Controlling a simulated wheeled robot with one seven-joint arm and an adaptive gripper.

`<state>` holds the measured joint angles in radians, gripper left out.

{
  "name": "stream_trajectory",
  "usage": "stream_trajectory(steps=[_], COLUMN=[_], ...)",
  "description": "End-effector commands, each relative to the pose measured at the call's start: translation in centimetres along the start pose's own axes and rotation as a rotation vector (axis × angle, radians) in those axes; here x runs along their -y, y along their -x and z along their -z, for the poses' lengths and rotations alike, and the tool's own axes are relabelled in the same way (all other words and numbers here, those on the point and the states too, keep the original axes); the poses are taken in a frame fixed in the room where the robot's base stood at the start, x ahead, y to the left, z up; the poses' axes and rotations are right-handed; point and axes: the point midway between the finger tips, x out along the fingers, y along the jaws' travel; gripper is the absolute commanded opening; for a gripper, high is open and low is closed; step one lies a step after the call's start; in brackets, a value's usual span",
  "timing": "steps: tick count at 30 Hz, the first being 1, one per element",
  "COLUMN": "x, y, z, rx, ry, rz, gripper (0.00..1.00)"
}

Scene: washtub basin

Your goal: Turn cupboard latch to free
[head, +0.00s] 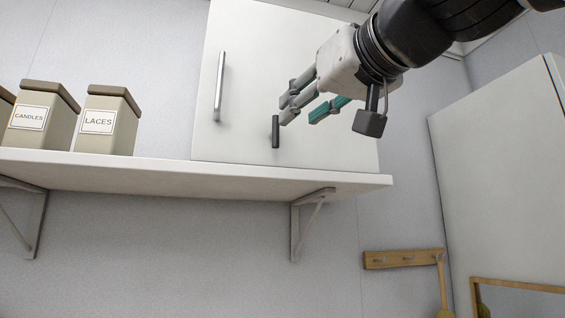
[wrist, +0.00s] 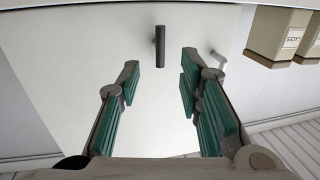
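The cupboard latch (head: 276,131) is a small dark bar standing upright on the lower part of the white cupboard door (head: 245,70). In the wrist view the latch (wrist: 160,46) lies ahead of my gripper, roughly centred between the fingertips and apart from them. My gripper (head: 301,108) has teal-padded fingers and is just right of and slightly above the latch in the head view. The wrist view shows my gripper (wrist: 159,75) open and empty. A silver bar handle (head: 219,86) is on the door, left of the latch.
A white shelf (head: 165,172) runs just beneath the cupboard. Beige canisters, one labelled LACES (head: 108,121) and one CANDLES (head: 40,117), stand on it at the left. A wooden peg rail (head: 402,259) and a tall white cabinet (head: 505,170) are at the right.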

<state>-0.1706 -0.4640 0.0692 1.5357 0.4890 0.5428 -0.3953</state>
Motion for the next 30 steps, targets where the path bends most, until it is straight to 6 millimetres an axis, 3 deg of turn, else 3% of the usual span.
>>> stream_trajectory(steps=[6,12,18,27,30], x=[-0.1,-0.1,-0.1,-0.1,-0.1], y=[-4.4,-7.3,-8.7,-8.9,-8.9], z=[0.0,0.1,0.0,-0.1,-0.1], rx=[0.004,0.002,0.001,0.0,0.0], ry=[0.0,0.0,0.001,0.001,0.0], rz=[-0.002,-0.002,-0.002,-0.002,-0.002], gripper=[0.33,0.33,0.33,0.33,0.1])
